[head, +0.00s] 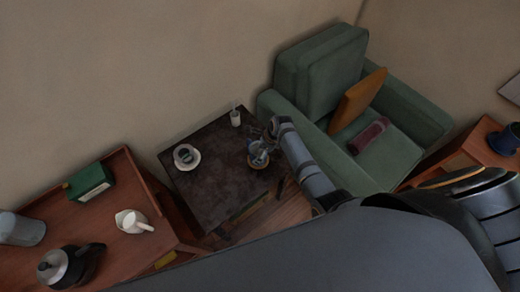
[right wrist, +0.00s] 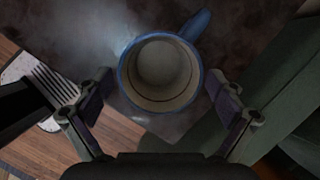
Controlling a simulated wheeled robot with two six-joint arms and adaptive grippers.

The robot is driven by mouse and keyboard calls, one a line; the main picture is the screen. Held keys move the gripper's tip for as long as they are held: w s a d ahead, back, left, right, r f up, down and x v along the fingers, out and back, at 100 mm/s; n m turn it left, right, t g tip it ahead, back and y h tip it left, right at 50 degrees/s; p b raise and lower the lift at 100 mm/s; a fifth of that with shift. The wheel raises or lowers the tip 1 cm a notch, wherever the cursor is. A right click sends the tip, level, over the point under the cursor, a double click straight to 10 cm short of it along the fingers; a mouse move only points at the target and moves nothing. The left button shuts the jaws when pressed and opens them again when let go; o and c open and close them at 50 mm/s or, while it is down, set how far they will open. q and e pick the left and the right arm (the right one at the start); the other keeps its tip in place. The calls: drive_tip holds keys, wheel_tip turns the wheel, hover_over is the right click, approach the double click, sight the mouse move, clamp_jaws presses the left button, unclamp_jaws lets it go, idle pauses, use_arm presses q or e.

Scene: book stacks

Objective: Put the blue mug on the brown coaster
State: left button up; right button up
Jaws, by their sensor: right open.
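The blue mug (right wrist: 163,72) is upright in the right wrist view, seen from above, with a pale inside, a blue rim and its handle toward the upper right. My right gripper (right wrist: 160,92) is open, with one finger on each side of the mug; gaps show beside it. In the head view, my right gripper (head: 264,144) reaches down over the dark small table, and the mug (head: 258,152) is partly hidden by it. The round brown coaster (head: 256,164) shows as a rim beneath the mug, which appears to stand on it. My left gripper is in neither view.
The dark table (head: 212,190) also bears a saucer with a cup (head: 187,156) and a white cup (head: 235,118). A green armchair (head: 390,155) stands close at right. A wooden table (head: 85,220) with a kettle (head: 66,264) is at left. A dark blue object (head: 504,140) stands far right.

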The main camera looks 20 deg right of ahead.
drive_tip(key=shift+d+r, duration=0.1)
drive_tip(key=shift+r, duration=0.3)
drive_tip(key=p+v, duration=0.2)
drive_tip(key=v, duration=0.9)
drive_tip(key=shift+s+r, duration=0.15)
drive_tip(key=shift+r, duration=0.05)
drive_tip(key=shift+d, duration=0.1)
